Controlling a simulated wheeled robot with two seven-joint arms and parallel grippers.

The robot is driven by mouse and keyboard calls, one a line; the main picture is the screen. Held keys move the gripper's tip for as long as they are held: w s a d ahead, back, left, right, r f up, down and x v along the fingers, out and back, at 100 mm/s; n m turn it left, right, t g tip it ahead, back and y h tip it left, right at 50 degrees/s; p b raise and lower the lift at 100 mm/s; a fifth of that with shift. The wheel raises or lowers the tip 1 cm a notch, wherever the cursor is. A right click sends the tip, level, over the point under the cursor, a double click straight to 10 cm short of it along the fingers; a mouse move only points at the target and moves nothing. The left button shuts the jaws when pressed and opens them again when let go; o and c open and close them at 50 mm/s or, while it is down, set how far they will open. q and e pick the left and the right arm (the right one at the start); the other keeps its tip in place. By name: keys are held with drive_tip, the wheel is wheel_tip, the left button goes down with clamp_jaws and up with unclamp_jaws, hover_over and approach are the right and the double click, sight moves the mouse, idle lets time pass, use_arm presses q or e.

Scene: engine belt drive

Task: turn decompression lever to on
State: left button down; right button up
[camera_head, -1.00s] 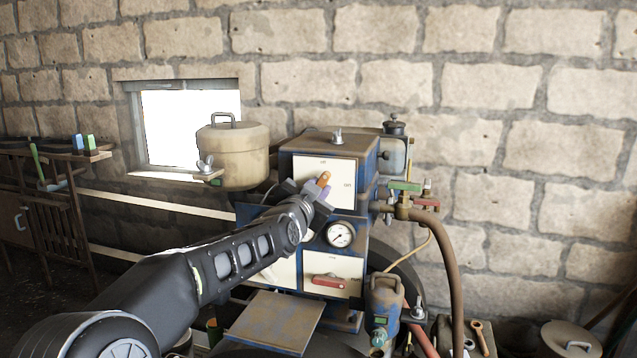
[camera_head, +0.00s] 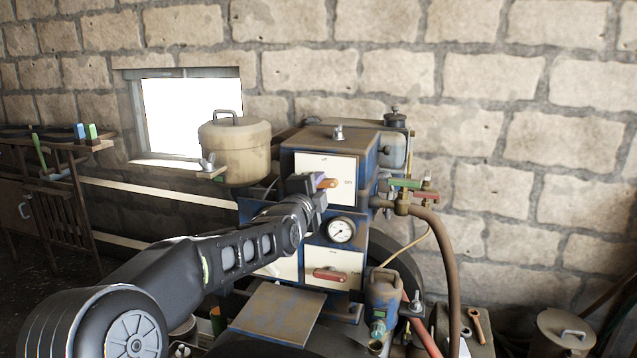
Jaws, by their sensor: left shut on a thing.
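The decompression lever (camera_head: 329,183) is the orange handle on the upper white panel (camera_head: 318,164) of the blue engine box. It lies about level and points right, towards a small label at the panel's right edge. Another small label is at the panel's top. My left gripper (camera_head: 318,183) is at the lever from the left, shut on it, and hides its inner part and pivot. My right gripper is not in view.
Below are a pressure gauge (camera_head: 341,230) and a red lever (camera_head: 331,275) on a lower white panel. Green and red valve handles (camera_head: 405,184) with a brown hose (camera_head: 452,270) stand at the right. A beige tank (camera_head: 235,150) is at the left.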

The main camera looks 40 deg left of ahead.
use_arm(q)
drive_tip(key=shift+m, duration=0.9)
drive_tip(key=c, duration=1.3)
unclamp_jaws()
drive_tip(key=shift+b+v, duration=0.75)
drive_tip(key=shift+v, duration=3.1)
